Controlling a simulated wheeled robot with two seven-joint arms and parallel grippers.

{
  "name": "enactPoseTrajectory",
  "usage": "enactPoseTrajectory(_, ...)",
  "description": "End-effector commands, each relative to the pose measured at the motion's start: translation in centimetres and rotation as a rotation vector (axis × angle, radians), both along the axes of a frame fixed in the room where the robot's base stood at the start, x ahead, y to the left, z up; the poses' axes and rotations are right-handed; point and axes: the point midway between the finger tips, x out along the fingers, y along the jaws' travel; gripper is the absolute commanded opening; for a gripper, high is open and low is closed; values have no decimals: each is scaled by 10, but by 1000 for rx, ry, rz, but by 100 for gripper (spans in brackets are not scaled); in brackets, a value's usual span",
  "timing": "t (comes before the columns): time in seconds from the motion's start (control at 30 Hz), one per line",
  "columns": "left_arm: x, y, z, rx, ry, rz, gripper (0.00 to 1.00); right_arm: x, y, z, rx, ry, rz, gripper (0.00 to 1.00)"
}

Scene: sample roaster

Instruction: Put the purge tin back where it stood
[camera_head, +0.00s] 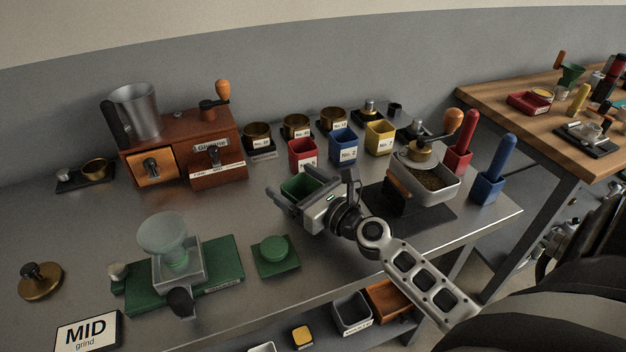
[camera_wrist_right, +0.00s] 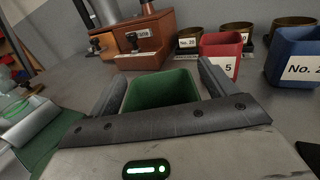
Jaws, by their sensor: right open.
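A green square tin (camera_head: 299,187) stands on the grey bench, in front of the red tin. My right gripper (camera_head: 297,192) is open, with its fingers to either side of this tin. In the right wrist view the green tin (camera_wrist_right: 163,89) shows between the two spread fingers (camera_wrist_right: 160,84); I cannot tell whether they touch it. No label shows on the green tin, so its name cannot be read. A grey tin (camera_head: 351,313) with a small unreadable label sits below the bench's front edge. My left gripper is not in view.
Red (camera_head: 302,153), blue (camera_head: 343,146) and yellow (camera_head: 379,137) numbered tins stand behind. A wooden grinder (camera_head: 215,155) is at the back left. A green-based scale or grinder (camera_head: 215,268) and green pad (camera_head: 275,257) are at front left.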

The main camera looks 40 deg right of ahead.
Motion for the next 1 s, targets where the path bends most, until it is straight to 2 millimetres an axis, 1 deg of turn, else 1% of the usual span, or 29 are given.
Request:
enactPoseTrajectory(0.03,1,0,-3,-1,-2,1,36,-7,-1,-3,-1,4,0,83)
enactPoseTrajectory(0.17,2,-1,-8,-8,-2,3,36,-31,-4,-4,-1,5,1,83)
enactPoseTrajectory(0.33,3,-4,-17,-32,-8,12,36,-69,-11,-7,-1,5,0,83)
enactPoseTrajectory(0.5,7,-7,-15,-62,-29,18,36,-99,-15,-5,1,3,0,83)
enactPoseTrajectory(0.6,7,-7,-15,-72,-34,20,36,-110,-17,-4,1,2,-1,83)
enactPoseTrajectory(0.7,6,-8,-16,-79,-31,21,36,-116,-18,-2,0,1,0,83)
enactPoseTrajectory(1.0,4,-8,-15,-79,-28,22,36,-118,-19,0,-1,1,0,83)
